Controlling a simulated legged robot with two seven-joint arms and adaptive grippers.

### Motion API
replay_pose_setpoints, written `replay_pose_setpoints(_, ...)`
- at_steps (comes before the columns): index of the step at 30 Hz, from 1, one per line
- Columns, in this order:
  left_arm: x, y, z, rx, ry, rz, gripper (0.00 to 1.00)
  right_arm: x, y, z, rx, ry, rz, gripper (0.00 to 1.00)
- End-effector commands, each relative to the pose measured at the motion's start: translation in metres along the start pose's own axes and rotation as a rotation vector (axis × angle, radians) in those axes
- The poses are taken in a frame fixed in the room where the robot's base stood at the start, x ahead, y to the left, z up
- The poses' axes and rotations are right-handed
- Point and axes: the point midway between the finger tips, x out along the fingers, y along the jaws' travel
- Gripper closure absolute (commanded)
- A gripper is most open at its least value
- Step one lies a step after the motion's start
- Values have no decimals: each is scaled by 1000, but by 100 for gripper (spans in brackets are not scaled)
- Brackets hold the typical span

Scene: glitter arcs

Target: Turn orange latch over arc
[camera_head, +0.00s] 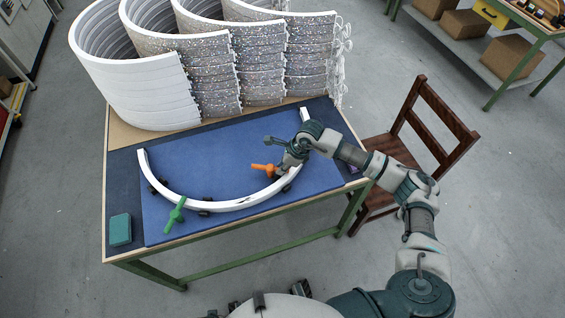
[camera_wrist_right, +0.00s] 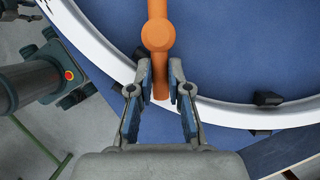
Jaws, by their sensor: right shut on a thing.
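The white arc (camera_head: 222,206) lies on the blue mat (camera_head: 225,160) on the table, its open side toward the back. The orange latch (camera_head: 262,168) is at the arc's right part, its free end pointing left over the mat inside the curve. My right gripper (camera_head: 281,170) is at the latch's outer end. In the right wrist view my right gripper (camera_wrist_right: 161,92) is shut on the narrow end of the orange latch (camera_wrist_right: 158,34), where it crosses the white arc (camera_wrist_right: 214,108). The green latch (camera_head: 174,215) sits across the arc's front left. My left gripper is not in view.
Stacks of white and glittery arcs (camera_head: 140,88) stand along the table's back. A teal block (camera_head: 120,230) lies at the front left corner. Black blocks (camera_wrist_right: 267,98) touch the arc's edges. A wooden chair (camera_head: 428,120) stands right of the table. The mat inside the curve is mostly clear.

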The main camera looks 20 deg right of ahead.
Motion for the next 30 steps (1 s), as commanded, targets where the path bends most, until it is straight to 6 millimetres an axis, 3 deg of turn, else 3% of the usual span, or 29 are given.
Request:
replay_pose_setpoints(12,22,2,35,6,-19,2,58,-2,13,4,354,-4,-153,100)
replay_pose_setpoints(30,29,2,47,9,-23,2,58,1,23,9,635,-4,-270,100)
